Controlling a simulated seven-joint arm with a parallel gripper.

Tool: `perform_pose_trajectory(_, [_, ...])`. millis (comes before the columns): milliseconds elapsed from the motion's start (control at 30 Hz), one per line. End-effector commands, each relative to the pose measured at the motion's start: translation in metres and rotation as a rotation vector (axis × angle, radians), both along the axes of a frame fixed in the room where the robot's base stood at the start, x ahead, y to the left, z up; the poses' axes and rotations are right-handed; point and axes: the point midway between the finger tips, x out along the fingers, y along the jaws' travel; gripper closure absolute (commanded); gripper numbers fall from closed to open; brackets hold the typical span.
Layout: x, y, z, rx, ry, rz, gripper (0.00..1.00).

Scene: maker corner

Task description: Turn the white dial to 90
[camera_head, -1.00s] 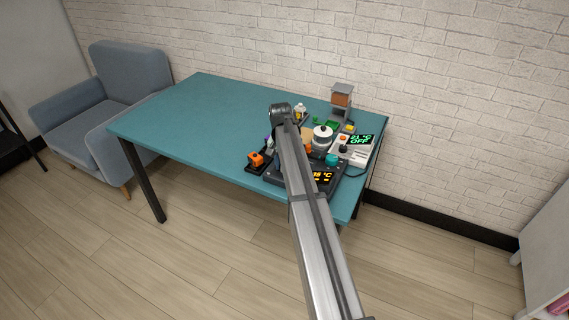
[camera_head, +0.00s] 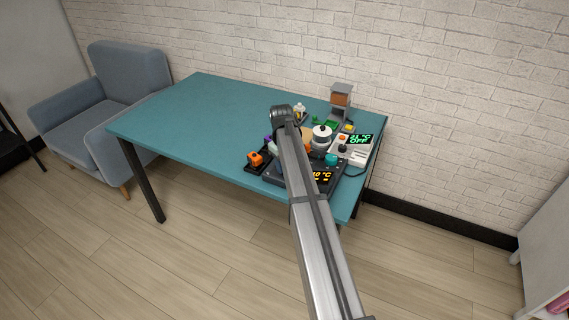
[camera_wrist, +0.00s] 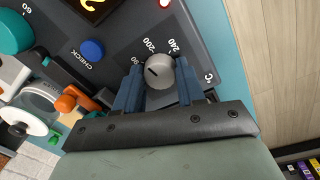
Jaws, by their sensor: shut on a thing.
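The light grey-white dial (camera_wrist: 160,71) sits on a dark control box (camera_wrist: 120,45) in the wrist view. A short dark pointer line on its face points toward the left side of the scale, near a partly hidden number. The marks 200 and 240 show above it. My gripper (camera_wrist: 159,80) is shut on the dial, one blue finger on each side. In the head view, my arm hides the dial and gripper. The box's orange display (camera_head: 322,176) is partly covered there; its visible reading ends in 0 °C. The display (camera_wrist: 95,6) is cut off in the wrist view.
A blue CHECK button (camera_wrist: 92,50) and a teal knob (camera_wrist: 14,32) are on the same box. A white unit with a green display (camera_head: 360,139) reading 21 °C OFF stands behind. An orange item (camera_head: 256,158) stands at left. The teal table (camera_head: 190,125) is clear further left.

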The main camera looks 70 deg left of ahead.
Motion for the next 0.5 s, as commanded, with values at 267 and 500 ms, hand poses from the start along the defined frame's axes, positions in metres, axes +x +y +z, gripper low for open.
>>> perform_pose_trajectory(267, [0.001,-0.0001,-0.0003,0.001,0.0,0.241,0.91])
perform_pose_trajectory(500, [0.0016,-0.0001,-0.0004,0.0,0.0,0.395,0.91])
